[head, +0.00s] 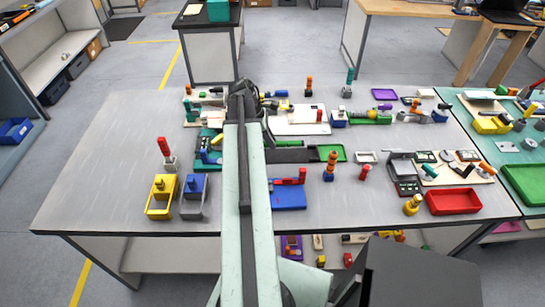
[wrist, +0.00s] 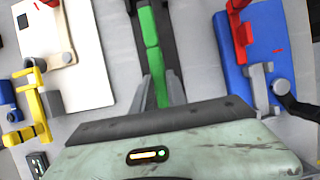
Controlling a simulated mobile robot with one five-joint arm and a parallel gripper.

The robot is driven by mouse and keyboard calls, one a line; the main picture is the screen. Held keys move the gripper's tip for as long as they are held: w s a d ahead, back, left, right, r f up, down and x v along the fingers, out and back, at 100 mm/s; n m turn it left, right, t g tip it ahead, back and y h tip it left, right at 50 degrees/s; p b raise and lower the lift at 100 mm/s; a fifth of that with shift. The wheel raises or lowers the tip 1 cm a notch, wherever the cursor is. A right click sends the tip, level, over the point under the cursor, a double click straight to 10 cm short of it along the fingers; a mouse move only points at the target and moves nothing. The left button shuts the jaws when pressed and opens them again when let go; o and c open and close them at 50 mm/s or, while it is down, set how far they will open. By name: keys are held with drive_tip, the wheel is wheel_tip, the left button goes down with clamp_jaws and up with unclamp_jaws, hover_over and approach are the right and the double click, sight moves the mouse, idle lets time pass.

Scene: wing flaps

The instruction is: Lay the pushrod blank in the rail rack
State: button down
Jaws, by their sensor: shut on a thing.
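A long green rod, which I take as the pushrod blank (wrist: 151,58), shows in the wrist view between the two grey fingers of my gripper (wrist: 158,92). The gripper is shut on its near end, and the rod points away up the picture. A dark grey channel, seemingly the rail rack (wrist: 168,42), runs beneath and along the rod, roughly in line with it. I cannot tell whether the rod touches it or hangs above. In the head view a dark grey rail (head: 290,155) lies right of my arm, which hides the fingers and most of the rod.
A blue plate with a red clamp (head: 288,197) lies close on the near side, and a white board (head: 298,121) on the far side. A green tray (head: 328,153) and an orange-topped post (head: 330,165) stand right. The table's left part (head: 95,165) is mostly clear.

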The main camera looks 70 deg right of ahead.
sight(271, 155)
drive_tip(key=shift+f+b, duration=2.05)
drive_tip(key=shift+f, duration=0.7)
drive_tip(key=c, duration=1.3)
unclamp_jaws()
drive_tip(key=shift+r, duration=0.1)
drive_tip(key=shift+r, duration=0.1)
drive_tip(key=shift+r+p, duration=0.25)
drive_tip(key=shift+p, duration=0.2)
drive_tip(key=p+v, duration=1)
drive_tip(key=v, duration=0.1)
drive_tip(key=shift+w+r+p, duration=0.1)
drive_tip(key=shift+r+p, duration=0.2)
drive_tip(key=shift+p, duration=0.05)
